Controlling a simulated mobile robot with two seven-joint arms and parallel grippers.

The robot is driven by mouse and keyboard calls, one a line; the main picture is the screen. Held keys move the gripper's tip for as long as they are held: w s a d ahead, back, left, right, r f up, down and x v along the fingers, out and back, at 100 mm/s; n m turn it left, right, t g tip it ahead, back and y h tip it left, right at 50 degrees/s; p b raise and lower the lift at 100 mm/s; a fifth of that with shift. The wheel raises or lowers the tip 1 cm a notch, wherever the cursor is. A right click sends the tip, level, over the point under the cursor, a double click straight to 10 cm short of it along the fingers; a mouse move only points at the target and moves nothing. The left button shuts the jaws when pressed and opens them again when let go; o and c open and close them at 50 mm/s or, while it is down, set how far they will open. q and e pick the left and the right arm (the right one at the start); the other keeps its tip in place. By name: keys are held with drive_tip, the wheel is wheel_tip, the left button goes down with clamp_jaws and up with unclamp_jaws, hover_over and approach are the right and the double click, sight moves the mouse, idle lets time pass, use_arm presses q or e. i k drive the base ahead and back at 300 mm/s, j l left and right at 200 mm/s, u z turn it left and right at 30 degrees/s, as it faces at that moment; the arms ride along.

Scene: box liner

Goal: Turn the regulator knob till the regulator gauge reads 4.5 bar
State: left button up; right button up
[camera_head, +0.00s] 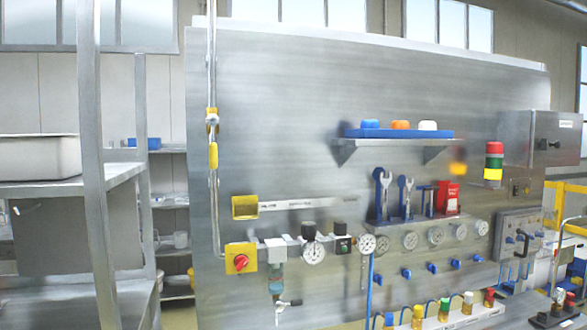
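The regulator stands in the air line on the left part of the big steel panel. A black knob (308,230) sits on top of it and looks like the regulator knob. A round white gauge (313,252) is just below this knob and looks like the regulator gauge. Its needle and numbers are too small to read. A second, similar black knob (340,229) stands to the right, above a block with a green mark. Another white gauge (366,243) is right of that. Neither of my grippers is in view, and nothing touches the knobs.
A red rotary switch on a yellow plate (241,258) is left of the regulator. A bowl with a drain valve (277,284) hangs below the line. Several gauges and blue valves continue right. A tool shelf (415,217) is above. A metal rack (100,180) stands at left.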

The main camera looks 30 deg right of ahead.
sight(308, 229)
drive_tip(key=z, duration=0.85)
